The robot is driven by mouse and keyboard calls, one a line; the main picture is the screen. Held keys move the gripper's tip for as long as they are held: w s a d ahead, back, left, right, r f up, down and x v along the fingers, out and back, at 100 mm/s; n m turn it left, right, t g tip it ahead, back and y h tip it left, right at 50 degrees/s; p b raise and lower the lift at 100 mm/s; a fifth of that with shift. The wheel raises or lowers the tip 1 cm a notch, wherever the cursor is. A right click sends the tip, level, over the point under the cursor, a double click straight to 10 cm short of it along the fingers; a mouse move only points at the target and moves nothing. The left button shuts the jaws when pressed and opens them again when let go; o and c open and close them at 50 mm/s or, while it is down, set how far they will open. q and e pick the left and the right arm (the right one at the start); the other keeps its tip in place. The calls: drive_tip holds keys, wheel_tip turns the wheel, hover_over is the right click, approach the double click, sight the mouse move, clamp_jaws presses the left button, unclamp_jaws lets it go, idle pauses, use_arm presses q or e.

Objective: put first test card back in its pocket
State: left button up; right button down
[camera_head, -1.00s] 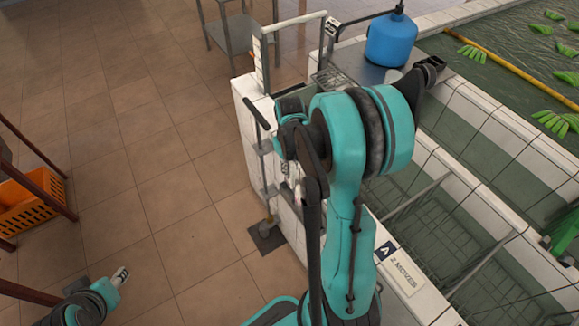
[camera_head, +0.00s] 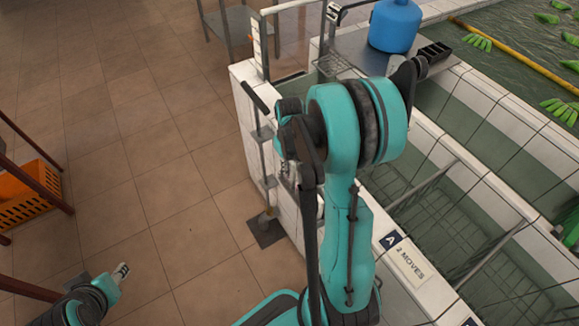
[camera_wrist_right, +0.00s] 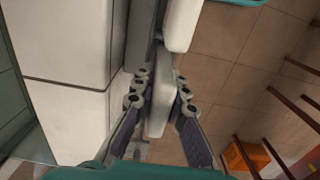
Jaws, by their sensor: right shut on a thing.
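In the right wrist view, a pale, narrow thing (camera_wrist_right: 160,105), seen nearly edge-on, is between the two fingers of my right gripper (camera_wrist_right: 160,98). The gripper is shut on it. It looks like the test card, but its face and any print do not show. In the head view my right arm hides most of that gripper beside the white tiled wall. My left gripper (camera_head: 121,271) is low at the left over the floor, away from the tanks; its finger gap is too small to judge. I cannot make out a card pocket for certain.
A blue container (camera_head: 395,25) stands on a metal shelf at the back. An orange crate (camera_head: 28,197) is at the left. The floor between is clear.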

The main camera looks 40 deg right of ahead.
drive_tip(key=shift+f+b, duration=0.35)
drive_tip(key=shift+f, duration=0.05)
idle(0.4)
drive_tip(key=c, duration=1.5)
unclamp_jaws()
drive_tip(key=shift+o, duration=0.2)
wheel_tip(320, 180, up, 12)
drive_tip(key=shift+r, duration=0.1)
drive_tip(key=s+a+n+t+b, duration=0.1)
drive_tip(key=s+a+t, duration=0.6)
drive_tip(key=a, duration=1.1)
drive_tip(key=shift+s+a+r+b, duration=0.15)
drive_tip(key=shift+s+r+b, duration=0.05)
drive_tip(key=shift+b, duration=0.7)
